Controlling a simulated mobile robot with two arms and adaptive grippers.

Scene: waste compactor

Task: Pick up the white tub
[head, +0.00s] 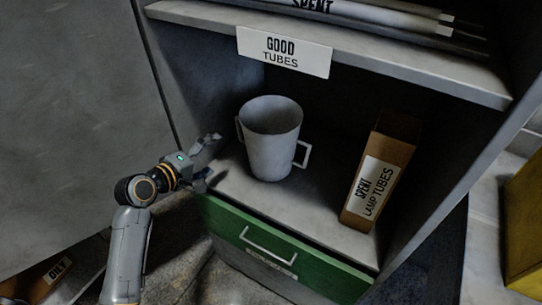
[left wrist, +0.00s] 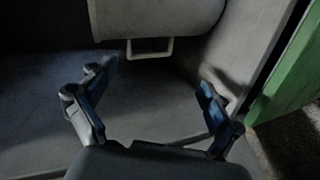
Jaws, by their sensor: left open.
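The white tub (head: 272,140) stands upright on the lower shelf of a cabinet in the head view, with a square handle on each side. My left gripper (head: 212,160) is open and empty at the shelf's front left, to the left of the tub and apart from it. In the left wrist view the open fingers (left wrist: 155,95) point toward the tub (left wrist: 155,18), whose near handle (left wrist: 150,48) shows just beyond them. The tub's upper part is cut off there. My right gripper is not in view.
A brown box labelled "SPENT LAMP TUBES" (head: 378,175) stands right of the tub. The upper shelf (head: 400,65) with a "GOOD TUBES" sign (head: 284,52) hangs above. A green drawer (head: 275,245) with a handle is below. Bare shelf lies between gripper and tub.

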